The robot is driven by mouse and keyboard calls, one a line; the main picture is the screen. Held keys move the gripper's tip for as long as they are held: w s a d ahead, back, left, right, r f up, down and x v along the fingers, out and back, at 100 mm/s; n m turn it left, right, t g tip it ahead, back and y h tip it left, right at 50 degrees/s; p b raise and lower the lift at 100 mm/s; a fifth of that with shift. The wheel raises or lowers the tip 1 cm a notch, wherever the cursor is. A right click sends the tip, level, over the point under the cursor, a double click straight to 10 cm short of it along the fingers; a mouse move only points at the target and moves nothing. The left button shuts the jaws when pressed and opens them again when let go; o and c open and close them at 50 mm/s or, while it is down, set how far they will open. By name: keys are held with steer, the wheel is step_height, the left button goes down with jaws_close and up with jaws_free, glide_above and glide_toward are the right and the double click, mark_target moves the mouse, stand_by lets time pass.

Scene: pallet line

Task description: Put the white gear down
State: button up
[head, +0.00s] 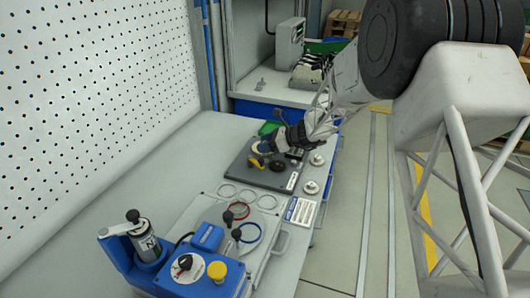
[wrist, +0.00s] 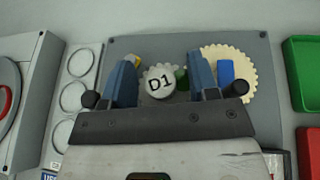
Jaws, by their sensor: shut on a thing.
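My gripper (wrist: 160,88) is shut on the white gear (wrist: 158,81), which is marked D1 and shows between the two blue fingers in the wrist view. In the head view my gripper (head: 267,146) is low over the grey base plate (head: 238,179). I cannot tell whether the gear touches anything beneath it. A larger cream gear (wrist: 248,72) lies at the right of the plate in the wrist view, partly covered by the right finger.
A grey panel with white rings (head: 228,190) and a blue control box (head: 205,270) stand in front of the plate. A green bin (wrist: 304,72) is beside it. Two small metal parts (head: 311,187) are at the bench's right edge. The bench at left is clear.

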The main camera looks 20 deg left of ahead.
steer(key=shift+f, duration=1.9)
steer(key=shift+f, duration=0.7)
steer(key=o, duration=0.6)
steer(key=shift+s+d+f, duration=0.1)
steer(key=shift+f, duration=0.05)
steer(key=shift+o, duration=0.2)
steer(key=shift+r, duration=0.6)
steer(key=v, duration=1.2)
steer(key=shift+r, duration=0.15)
